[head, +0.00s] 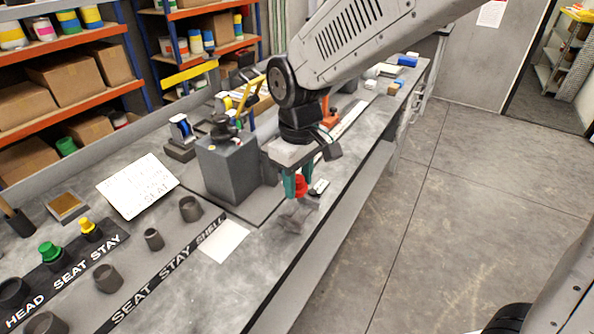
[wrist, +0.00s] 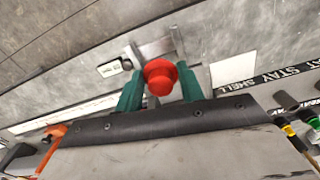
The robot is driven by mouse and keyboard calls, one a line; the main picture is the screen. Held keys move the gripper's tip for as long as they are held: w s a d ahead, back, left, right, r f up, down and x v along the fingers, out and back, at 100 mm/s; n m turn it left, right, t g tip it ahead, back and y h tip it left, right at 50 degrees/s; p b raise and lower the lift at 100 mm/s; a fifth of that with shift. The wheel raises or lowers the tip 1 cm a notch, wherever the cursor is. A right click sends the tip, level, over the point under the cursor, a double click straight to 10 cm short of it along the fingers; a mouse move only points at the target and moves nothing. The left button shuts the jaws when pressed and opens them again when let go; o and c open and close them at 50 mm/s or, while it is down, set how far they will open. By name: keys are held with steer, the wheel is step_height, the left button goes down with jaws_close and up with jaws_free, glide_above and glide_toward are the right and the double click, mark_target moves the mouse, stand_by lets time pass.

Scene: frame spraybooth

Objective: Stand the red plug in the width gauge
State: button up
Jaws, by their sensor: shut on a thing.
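The red plug (head: 301,187) is held between the green fingers of my gripper (head: 296,186), above the front part of the bench. In the wrist view the red plug (wrist: 160,76) sits between the two fingertips (wrist: 158,88). A grey metal piece (head: 294,217), which looks like the width gauge, is on the bench just below the plug. It also shows in the wrist view (wrist: 152,48), partly hidden behind the plug. I cannot tell whether plug and gauge touch.
A small white-labelled piece (head: 319,187) lies beside the gauge. A grey box-shaped block (head: 227,168) stands to the left. Green (head: 48,251) and yellow (head: 88,228) plugs and several dark cups stand along labelled strips at lower left. A white card (head: 222,241) lies flat nearby.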

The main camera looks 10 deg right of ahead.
steer(key=shift+f, duration=3)
